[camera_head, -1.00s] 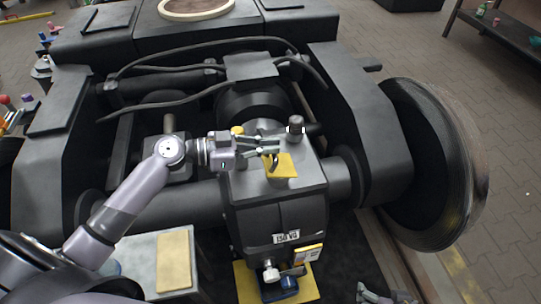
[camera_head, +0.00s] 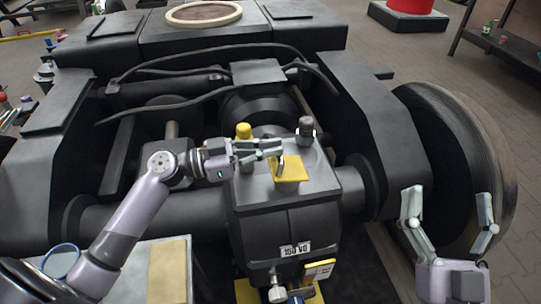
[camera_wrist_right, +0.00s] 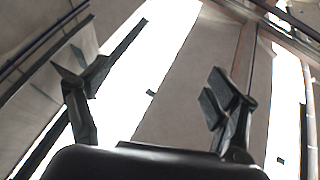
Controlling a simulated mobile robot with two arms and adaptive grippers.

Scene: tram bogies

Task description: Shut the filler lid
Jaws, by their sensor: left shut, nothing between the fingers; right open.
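The filler lid (camera_head: 289,172) looks like a square yellow plate with a small metal loop on it, on a short neck on top of the dark gearbox (camera_head: 290,215). I cannot tell whether it lies fully flat. My left gripper (camera_head: 279,149) is shut and empty just behind and above the lid's far edge, close to the loop; whether it touches is unclear. My right gripper (camera_head: 448,207) is open and empty at the lower right, well away from the lid, in front of the wheel. Its spread fingers also show in the right wrist view (camera_wrist_right: 152,88).
A yellow cap (camera_head: 243,131) and a dark knobbed cap (camera_head: 306,128) stand on the gearbox near the lid. A large wheel (camera_head: 465,150) is at the right. Hoses (camera_head: 160,104) arch behind. A yellow tag (camera_head: 319,270) hangs at the gearbox front.

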